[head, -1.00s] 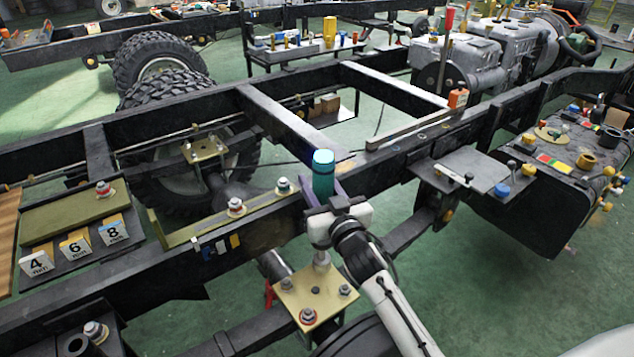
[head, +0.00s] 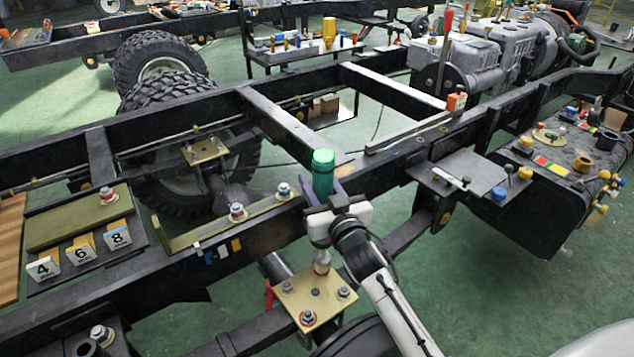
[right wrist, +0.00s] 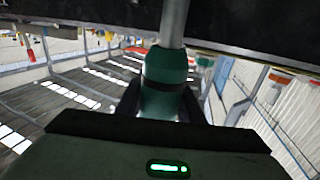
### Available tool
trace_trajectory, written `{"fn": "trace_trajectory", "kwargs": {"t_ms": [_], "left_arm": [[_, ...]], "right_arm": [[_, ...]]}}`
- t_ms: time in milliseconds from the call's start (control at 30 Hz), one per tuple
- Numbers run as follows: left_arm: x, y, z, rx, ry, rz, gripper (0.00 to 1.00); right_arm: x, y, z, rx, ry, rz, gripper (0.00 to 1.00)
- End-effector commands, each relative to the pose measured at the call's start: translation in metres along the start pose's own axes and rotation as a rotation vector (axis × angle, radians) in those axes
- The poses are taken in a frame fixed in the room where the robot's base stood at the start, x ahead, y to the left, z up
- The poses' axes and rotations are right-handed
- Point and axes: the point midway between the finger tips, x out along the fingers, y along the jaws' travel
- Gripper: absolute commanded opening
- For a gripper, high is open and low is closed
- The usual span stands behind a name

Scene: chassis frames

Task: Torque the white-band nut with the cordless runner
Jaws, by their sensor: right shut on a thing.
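My right gripper (head: 338,215) is shut on the cordless runner (head: 323,172), a teal-green cylinder with a dark band, held upright. Its bright green top stands above the gripper and its grey socket points down. The socket end meets the far corner of a tan plate (head: 318,300), covering whatever nut is there; I cannot tell its band colour. My left gripper is not in view.
The black chassis rail (head: 150,268) runs close behind the gripper. An olive bracket (head: 205,228) with nuts lies on it. Cards marked 4, 6 and 8 (head: 80,250) stand at left. A grey shelf (head: 470,172) with small parts is at right.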

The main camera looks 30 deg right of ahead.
Motion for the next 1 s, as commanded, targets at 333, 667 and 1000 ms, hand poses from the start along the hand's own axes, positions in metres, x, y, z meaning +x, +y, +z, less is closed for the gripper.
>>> {"fn": "trace_trajectory", "kwargs": {"t_ms": [333, 667, 1000], "left_arm": [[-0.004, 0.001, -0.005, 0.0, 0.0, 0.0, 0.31], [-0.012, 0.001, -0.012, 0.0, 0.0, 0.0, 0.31], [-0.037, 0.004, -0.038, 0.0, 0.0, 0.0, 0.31]], "right_arm": [[0.001, 0.0, -0.012, 0.0, 0.013, -0.002, 0.0], [0.001, 0.0, -0.024, 0.0, 0.014, -0.002, 0.0], [0.001, -0.001, -0.06, 0.001, 0.014, -0.002, 0.0]]}}
